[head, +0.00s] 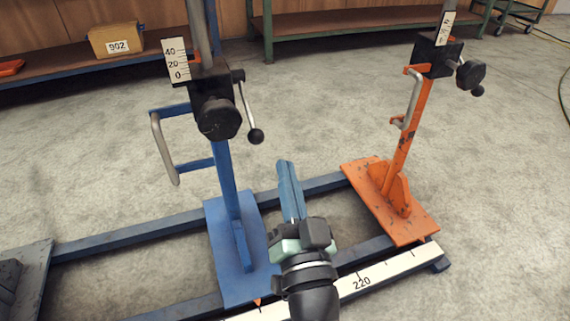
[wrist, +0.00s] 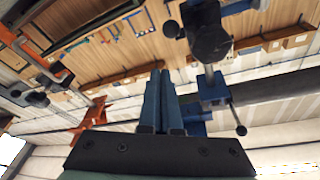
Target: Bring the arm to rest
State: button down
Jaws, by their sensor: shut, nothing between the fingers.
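My gripper (head: 287,172) is in the lower middle of the head view, in front of the blue stand. Its two long blue fingers lie together with nothing between them, pointing away from my body. In the wrist view my gripper (wrist: 161,75) shows the fingers side by side and shut. The blue stand (head: 228,185) rises just left of my gripper, with a black clamp knob and lever. The orange stand (head: 400,160) is to the right. My gripper looks apart from both stands, but its exact distance is hard to tell.
Both stands sit on a blue rail frame (head: 130,236) with a white scale strip (head: 385,274) along its front. A box marked 902 (head: 116,40) is on a shelf at the back left. A green-legged bench (head: 340,20) stands behind. Grey floor (head: 300,100) between is clear.

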dwell(0.4)
jog(key=s+r+n+t+h+p, duration=0.1)
jog(key=s+r+t+p, duration=0.1)
jog(key=r+p, duration=1.8)
jog(key=s+a+r+n+t+h+p, duration=0.1)
jog(key=s+r+p, duration=0.3)
jog(key=r+p, duration=1.6)
jog(key=s+r+n+t+h+p, duration=0.1)
jog(key=r+p, duration=1.9)
jog(key=r, duration=3.6)
jog(key=s+n+t, duration=0.1)
jog(key=s+t, duration=0.1)
jog(key=s, duration=0.1)
jog(key=shift+a+r+t, duration=0.15)
jog(key=shift+a+t, duration=0.2)
jog(key=shift+t, duration=0.05)
jog(key=shift+s, duration=0.1)
